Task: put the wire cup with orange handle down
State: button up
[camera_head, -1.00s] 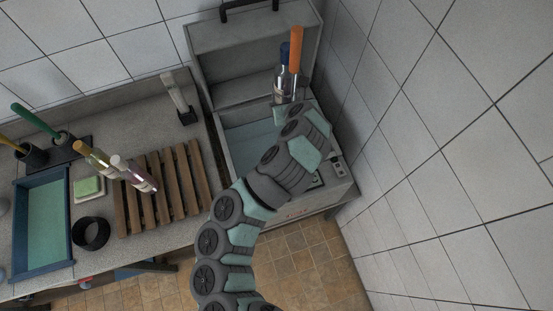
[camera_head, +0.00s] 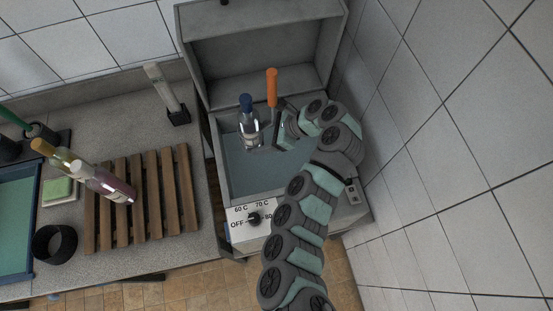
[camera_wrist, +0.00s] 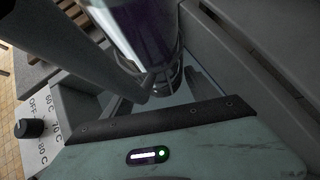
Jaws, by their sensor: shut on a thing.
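The wire cup's orange handle (camera_head: 272,88) stands upright over the open water bath. A clear bottle with a blue cap (camera_head: 249,125) is beside the handle. In the wrist view, the wire cup (camera_wrist: 165,80) surrounds the base of this bottle (camera_wrist: 150,35), which looks purple there. My gripper (camera_head: 281,140) is shut on the wire cup below the orange part and reaches in from the right. The exact grip is partly hidden by my wrist. The cup is within the bath's walls; I cannot tell whether its base touches the bottom.
The water bath (camera_head: 224,180) has a raised lid (camera_head: 265,60) behind it and a temperature dial (camera_head: 254,218) in front. A tiled wall (camera_head: 450,150) is close on the right.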

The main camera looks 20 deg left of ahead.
notch_tip(320, 180, down, 19)
jog(key=b, duration=0.7)
jog(key=shift+s+f, duration=0.1)
jog(key=shift+f, duration=0.1)
jog(key=shift+f, duration=0.1)
jog(key=shift+f+b, duration=0.35)
jog(key=shift+b, duration=0.05)
jog(key=shift+f, duration=0.2)
jog(key=o, duration=1.9)
